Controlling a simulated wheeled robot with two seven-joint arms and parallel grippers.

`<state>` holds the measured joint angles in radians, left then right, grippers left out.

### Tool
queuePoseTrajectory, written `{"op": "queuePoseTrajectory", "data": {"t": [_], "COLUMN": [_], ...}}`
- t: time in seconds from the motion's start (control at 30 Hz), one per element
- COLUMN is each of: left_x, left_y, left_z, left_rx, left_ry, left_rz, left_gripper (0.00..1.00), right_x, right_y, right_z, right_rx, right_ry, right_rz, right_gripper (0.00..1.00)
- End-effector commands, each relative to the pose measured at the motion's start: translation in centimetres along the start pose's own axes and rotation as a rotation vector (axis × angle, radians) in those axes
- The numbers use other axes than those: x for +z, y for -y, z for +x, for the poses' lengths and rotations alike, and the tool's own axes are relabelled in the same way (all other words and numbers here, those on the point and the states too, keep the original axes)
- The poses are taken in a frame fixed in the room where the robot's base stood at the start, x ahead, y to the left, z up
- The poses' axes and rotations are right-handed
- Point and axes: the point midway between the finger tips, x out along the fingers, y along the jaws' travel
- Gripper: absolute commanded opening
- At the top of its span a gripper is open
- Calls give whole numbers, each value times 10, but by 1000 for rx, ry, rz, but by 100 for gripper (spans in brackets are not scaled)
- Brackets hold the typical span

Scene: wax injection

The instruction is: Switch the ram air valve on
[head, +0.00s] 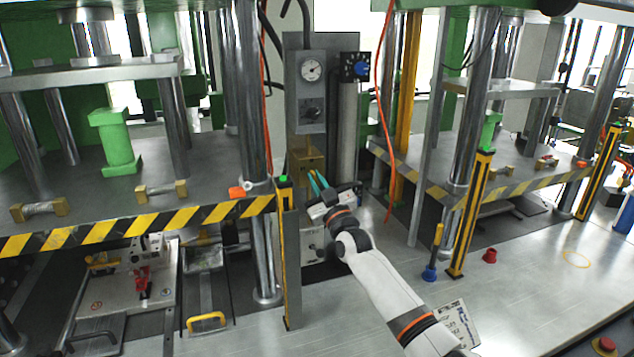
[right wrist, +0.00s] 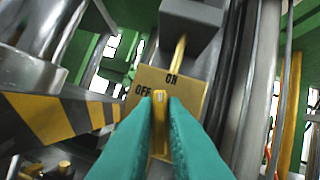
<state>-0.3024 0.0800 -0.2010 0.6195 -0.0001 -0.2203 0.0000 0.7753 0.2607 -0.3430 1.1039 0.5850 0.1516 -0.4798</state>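The ram air valve (head: 308,160) is a brass-yellow block on the grey column, below the gauge box. In the right wrist view its yellow plate (right wrist: 145,77) reads ON at the top and OFF at the left. A short yellow lever (right wrist: 160,123) sticks out from it. My right gripper (head: 317,179) is at the valve. Its teal fingers (right wrist: 160,110) lie on both sides of the lever, close against it, with little or no gap showing. The fingers hide the plate's lower part, and I cannot tell which label the lever points to. My left gripper is out of view.
A gauge box (head: 311,92) and a blue knob (head: 361,69) are above the valve. A press table with a striped edge (head: 140,222) stands close on the left, another (head: 510,187) on the right. Red hoses hang beside the column. The bench at front right is mostly clear.

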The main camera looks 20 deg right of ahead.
Motion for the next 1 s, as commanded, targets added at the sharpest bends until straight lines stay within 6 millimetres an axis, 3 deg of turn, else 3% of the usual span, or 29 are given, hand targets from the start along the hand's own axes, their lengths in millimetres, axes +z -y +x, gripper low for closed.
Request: {"op": "queuePoseTrajectory", "data": {"t": [0.17, 0.5, 0.8, 0.83, 0.9, 0.93, 1.0], "left_x": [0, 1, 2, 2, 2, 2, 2], "left_y": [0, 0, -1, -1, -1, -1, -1], "left_z": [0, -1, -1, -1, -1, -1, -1], "left_rx": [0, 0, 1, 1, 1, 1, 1], "left_ry": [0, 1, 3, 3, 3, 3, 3], "left_rz": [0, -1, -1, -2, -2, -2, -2], "left_gripper": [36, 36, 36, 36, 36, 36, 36], "right_x": [0, 1, 0, 0, 0, 0, 0], "right_y": [-1, -1, 0, 0, 0, 0, 0], "right_z": [0, 0, 0, 0, 0, 0, 0], "right_rx": [-8, -116, -121, -121, -120, -120, -120], "right_ry": [0, 1, 0, 0, 0, 0, 0], "right_rz": [22, 280, 290, 290, 289, 289, 289], "right_gripper": [0, 0, 0, 14, 25, 30, 30]}}
